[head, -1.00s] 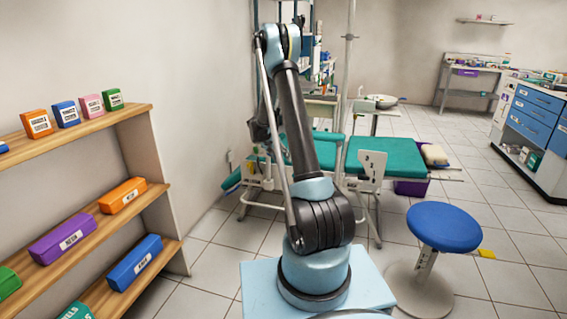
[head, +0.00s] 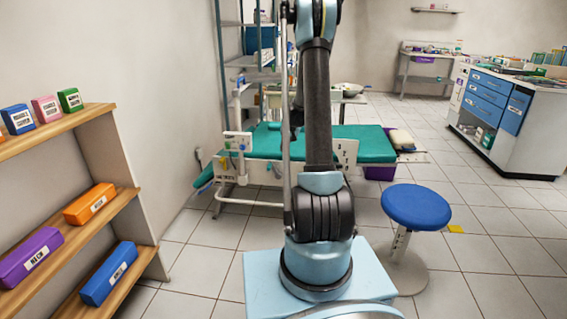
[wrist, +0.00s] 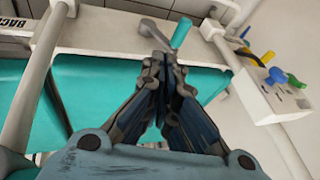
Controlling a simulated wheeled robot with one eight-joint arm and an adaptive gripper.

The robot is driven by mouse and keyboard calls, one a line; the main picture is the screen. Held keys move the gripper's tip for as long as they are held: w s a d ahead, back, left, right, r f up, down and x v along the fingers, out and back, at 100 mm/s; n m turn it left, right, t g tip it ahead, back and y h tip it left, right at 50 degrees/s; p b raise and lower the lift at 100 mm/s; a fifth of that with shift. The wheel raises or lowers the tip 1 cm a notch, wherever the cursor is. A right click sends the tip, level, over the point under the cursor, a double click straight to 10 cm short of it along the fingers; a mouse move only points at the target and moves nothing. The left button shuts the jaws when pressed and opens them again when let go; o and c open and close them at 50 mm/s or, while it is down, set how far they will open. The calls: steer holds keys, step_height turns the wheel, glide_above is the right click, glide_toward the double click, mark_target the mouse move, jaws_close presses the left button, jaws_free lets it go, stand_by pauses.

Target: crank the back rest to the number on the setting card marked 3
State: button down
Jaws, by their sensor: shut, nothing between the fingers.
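The teal dental couch (head: 370,143) stands ahead in the head view. At its left end is a white control panel (head: 237,142) with small coloured knobs; a white plate (head: 346,153) with dark marks hangs on its near side, too small to read. In the wrist view my gripper (wrist: 160,62) is shut and empty. A crank-like teal handle (wrist: 181,32) shows just beyond its fingertips; I cannot tell whether they touch. The panel (wrist: 270,95) with yellow, blue and green knobs is to the right. A partly cut-off label beginning "BAC" (wrist: 8,20) is at the left edge.
A blue stool (head: 417,207) stands right of my base. Shelves (head: 105,230) with coloured boxes line the left wall. A blue-drawered cabinet (head: 505,115) is at the right. A yellow piece (head: 455,229) lies on the floor. Open floor lies at front right.

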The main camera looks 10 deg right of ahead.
glide_toward(272, 165)
steer(key=d+x, duration=0.1)
steer(key=x, duration=0.4)
steer(key=shift+w+a+f, duration=0.15)
steer(key=shift+a+f, duration=0.25)
steer(key=shift+a, duration=0.1)
